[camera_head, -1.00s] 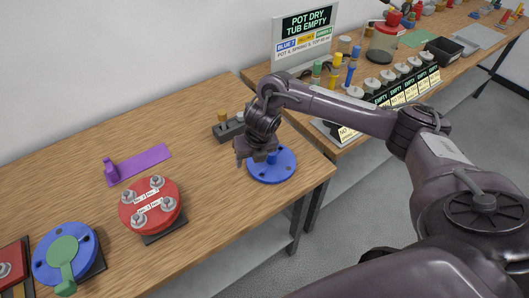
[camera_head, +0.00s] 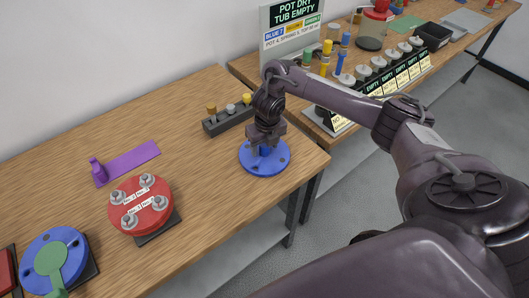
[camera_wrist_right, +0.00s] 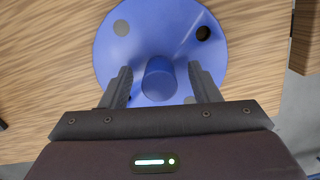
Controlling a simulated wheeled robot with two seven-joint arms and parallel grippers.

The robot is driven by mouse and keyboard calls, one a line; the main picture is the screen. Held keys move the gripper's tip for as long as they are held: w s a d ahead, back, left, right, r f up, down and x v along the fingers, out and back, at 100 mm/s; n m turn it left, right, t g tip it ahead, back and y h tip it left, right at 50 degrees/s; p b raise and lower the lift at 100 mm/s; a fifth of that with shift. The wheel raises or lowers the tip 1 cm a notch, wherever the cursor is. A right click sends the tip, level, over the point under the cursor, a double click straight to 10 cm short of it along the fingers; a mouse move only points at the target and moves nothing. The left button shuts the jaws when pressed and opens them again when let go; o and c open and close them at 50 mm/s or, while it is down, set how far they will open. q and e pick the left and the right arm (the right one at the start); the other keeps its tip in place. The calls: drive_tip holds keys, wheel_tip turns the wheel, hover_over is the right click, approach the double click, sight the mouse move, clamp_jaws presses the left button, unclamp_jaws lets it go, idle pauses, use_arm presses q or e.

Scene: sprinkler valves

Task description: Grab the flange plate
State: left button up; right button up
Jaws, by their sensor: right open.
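The flange plate is a blue round disc (camera_head: 264,163) with holes and an upright blue knob in its middle, lying on the wooden table near its right end. In the right wrist view the disc (camera_wrist_right: 160,30) fills the upper middle. Its knob (camera_wrist_right: 158,78) stands between the two fingers. My right gripper (camera_head: 264,148) is open above the plate; in the wrist view its fingers (camera_wrist_right: 158,88) are on either side of the knob with small gaps. My left gripper is not in view.
A dark block (camera_head: 228,119) with several small pegs stands behind the plate. A red flange (camera_head: 140,204), a purple handled strip (camera_head: 130,162) and another blue disc with a green piece (camera_head: 52,258) lie to the left. The table's right edge is close to the plate.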

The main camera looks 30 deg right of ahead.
clamp_jaws()
idle(0.3)
idle(1.1)
drive_tip(key=shift+w+r, duration=0.15)
drive_tip(key=shift+w, duration=0.05)
